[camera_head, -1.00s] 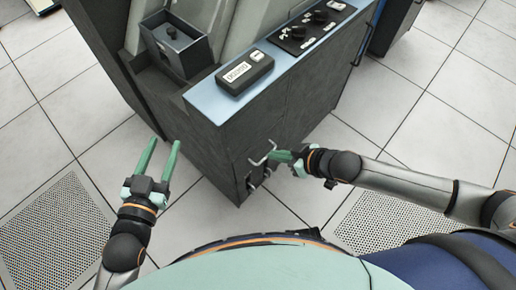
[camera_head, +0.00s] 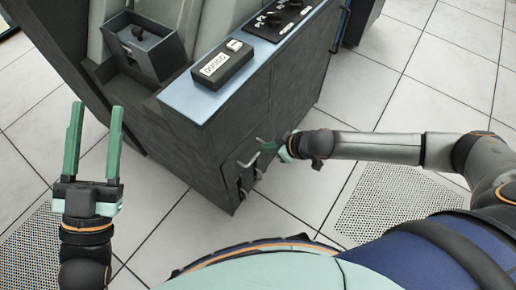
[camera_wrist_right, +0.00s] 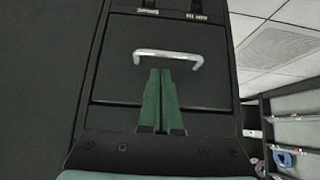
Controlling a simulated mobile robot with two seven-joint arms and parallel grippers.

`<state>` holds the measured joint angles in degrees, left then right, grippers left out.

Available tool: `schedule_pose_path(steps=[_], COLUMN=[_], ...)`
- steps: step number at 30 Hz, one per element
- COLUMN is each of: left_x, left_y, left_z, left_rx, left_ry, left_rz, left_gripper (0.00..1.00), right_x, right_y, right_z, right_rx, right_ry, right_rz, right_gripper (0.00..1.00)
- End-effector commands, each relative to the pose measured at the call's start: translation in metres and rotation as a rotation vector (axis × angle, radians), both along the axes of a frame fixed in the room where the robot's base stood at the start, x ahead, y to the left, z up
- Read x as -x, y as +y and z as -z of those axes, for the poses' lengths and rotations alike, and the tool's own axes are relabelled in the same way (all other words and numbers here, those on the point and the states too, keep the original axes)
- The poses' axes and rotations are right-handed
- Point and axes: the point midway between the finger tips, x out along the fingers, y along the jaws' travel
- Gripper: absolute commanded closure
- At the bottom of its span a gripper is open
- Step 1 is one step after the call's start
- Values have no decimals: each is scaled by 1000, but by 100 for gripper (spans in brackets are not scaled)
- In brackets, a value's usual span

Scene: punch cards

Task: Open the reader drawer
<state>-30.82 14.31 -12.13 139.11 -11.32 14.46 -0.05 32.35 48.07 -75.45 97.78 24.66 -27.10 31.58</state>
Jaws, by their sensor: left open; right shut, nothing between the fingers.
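The reader drawer is a dark panel (camera_wrist_right: 118,68) with a silver bar handle (camera_wrist_right: 168,54), facing the right wrist camera. In the head view a silver handle (camera_head: 247,163) shows low on the cabinet's dark side. My right gripper (camera_head: 266,147) is beside it. Its two green fingers (camera_wrist_right: 161,72) are together, with tips just below the handle bar in the right wrist view; nothing shows between them. I cannot tell whether they touch the bar. The drawer's opening is not clearly visible. My left gripper (camera_head: 96,106) is open and empty, left of the cabinet.
The dark cabinet (camera_head: 200,150) has a blue-edged top (camera_head: 185,97) with a counter box (camera_head: 223,63) and a knob panel (camera_head: 285,18). An open-topped box (camera_head: 150,45) sits at its left. The tiled floor (camera_head: 400,90) is clear at right. Shelving (camera_wrist_right: 295,130) shows in the wrist view.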

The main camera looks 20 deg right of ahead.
Motion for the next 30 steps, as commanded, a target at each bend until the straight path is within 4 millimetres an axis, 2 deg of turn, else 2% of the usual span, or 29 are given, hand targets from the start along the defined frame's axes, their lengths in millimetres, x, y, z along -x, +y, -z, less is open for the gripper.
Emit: schedule_pose_path(steps=[7,13,30], left_x=[27,42,45], left_y=[-5,-7,-8], left_z=[-38,-48,-54], left_rx=[-3,-2,-1], left_ry=[-200,-288,-305], left_rz=[39,64,67], left_gripper=[50,50,50], right_x=[-11,-22,-22], right_y=[9,18,17], right_z=[16,31,31], right_rx=[-1,-1,0], right_ry=[-2,-1,0], right_rz=[-1,0,0], right_gripper=[100,100,100])
